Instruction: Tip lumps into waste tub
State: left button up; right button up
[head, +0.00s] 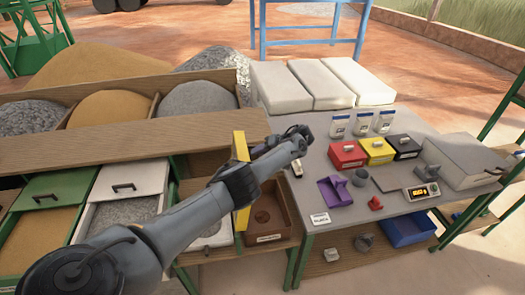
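A yellow frame-like piece (242,221), possibly a sieve, stands steeply tilted on edge at the left of a brown tub. My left forearm crosses in front of its middle. The brown tub (285,208) with a small front label sits low beside the bench; a darker round patch shows inside it. I cannot read the label, so I cannot tell for sure that it is the waste tub. My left gripper (301,140) is past the yellow piece, over the bench's left edge. Its fingers are too small and dark to read. Lumps cannot be made out. My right gripper is out of view.
The grey bench (315,190) holds red (346,160), yellow (380,158) and black (404,153) boxes, a purple tray (332,196) and a small display (422,192). White sacks (330,82) lie behind. Wooden bins and drawers of sand and gravel (200,98) fill the left.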

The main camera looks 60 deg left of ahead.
pick_arm(q)
jog(key=shift+o, duration=0.2)
jog(key=shift+s+d+f, duration=0.15)
jog(key=shift+d, duration=0.1)
jog(key=shift+a+r, duration=0.15)
jog(key=shift+r, duration=0.05)
jog(key=b+v, duration=0.6)
jog(key=v, duration=0.5)
jog(key=shift+f, duration=0.15)
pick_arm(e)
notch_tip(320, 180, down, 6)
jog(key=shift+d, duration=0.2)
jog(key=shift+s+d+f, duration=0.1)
